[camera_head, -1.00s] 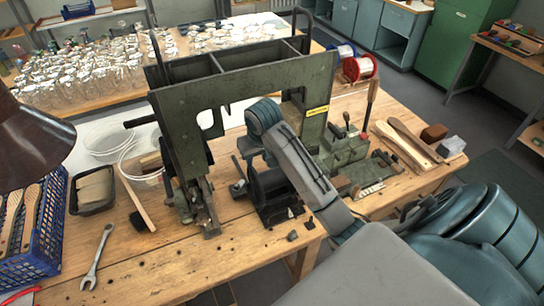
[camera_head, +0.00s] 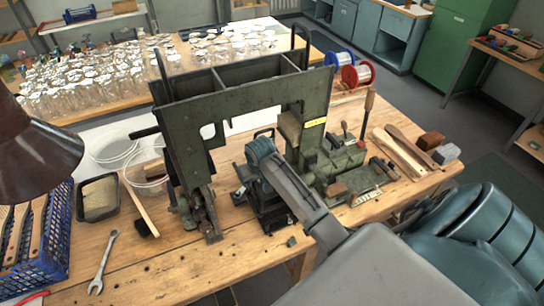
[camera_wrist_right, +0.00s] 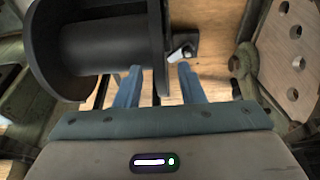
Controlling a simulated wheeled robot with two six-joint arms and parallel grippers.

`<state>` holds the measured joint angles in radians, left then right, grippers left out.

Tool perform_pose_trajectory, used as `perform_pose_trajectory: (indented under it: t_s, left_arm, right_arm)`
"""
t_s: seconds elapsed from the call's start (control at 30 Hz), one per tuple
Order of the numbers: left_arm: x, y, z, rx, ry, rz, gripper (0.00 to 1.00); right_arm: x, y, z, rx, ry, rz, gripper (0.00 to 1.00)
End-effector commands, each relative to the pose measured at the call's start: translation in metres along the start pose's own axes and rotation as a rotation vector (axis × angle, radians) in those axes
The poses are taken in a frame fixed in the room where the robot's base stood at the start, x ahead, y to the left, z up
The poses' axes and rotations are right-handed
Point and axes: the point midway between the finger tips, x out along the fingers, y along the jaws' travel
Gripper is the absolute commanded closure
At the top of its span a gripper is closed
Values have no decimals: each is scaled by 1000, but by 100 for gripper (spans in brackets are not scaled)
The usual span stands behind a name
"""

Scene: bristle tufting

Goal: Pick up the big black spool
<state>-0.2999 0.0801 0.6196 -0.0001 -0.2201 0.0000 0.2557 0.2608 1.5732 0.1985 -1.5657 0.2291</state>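The big black spool (camera_head: 270,212) stands on the wooden bench under the green machine frame, partly hidden by my right arm in the head view. In the right wrist view the spool (camera_wrist_right: 103,42) fills the upper left, with its round flanges and dark barrel showing. My right gripper (camera_wrist_right: 159,76) is open, its two blue fingers pointing at the spool. The spool's right flange shows between the fingers; whether they touch it I cannot tell. In the head view my right gripper (camera_head: 254,180) is low beside the spool, its fingertips mostly hidden. My left gripper is out of view.
The green machine frame (camera_head: 240,92) stands close around my right arm. A red spool (camera_head: 358,75) and a blue spool (camera_head: 339,59) are behind it. A wrench (camera_head: 103,262), a blue crate (camera_head: 55,235) and a tray (camera_head: 98,198) lie left. The front bench is mostly clear.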

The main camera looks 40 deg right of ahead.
Motion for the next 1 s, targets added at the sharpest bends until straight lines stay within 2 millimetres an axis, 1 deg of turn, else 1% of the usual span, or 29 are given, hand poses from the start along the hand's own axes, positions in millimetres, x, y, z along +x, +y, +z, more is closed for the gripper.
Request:
perform_pose_trajectory:
  t_s: [0.2, 0.23, 0.27, 0.3, 0.4, 0.8, 1.0]
  left_arm:
    - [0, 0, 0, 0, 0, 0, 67]
    - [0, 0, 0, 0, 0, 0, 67]
    - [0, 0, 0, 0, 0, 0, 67]
    - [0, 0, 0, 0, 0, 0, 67]
    - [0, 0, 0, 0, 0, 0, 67]
    - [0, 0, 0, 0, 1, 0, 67]
    - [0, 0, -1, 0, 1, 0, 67]
  right_arm:
    - [1, 0, 0, 0, 1, 0, 65]
    - [1, 0, 0, 0, 1, 0, 68]
    - [1, 0, 0, 0, 1, 0, 74]
    - [1, 0, 0, 0, 1, 0, 82]
    - [1, 0, 0, 0, 1, 0, 100]
    - [-1, 0, -2, -1, 5, 1, 100]
    - [-9, 1, -12, -2, 5, 0, 100]
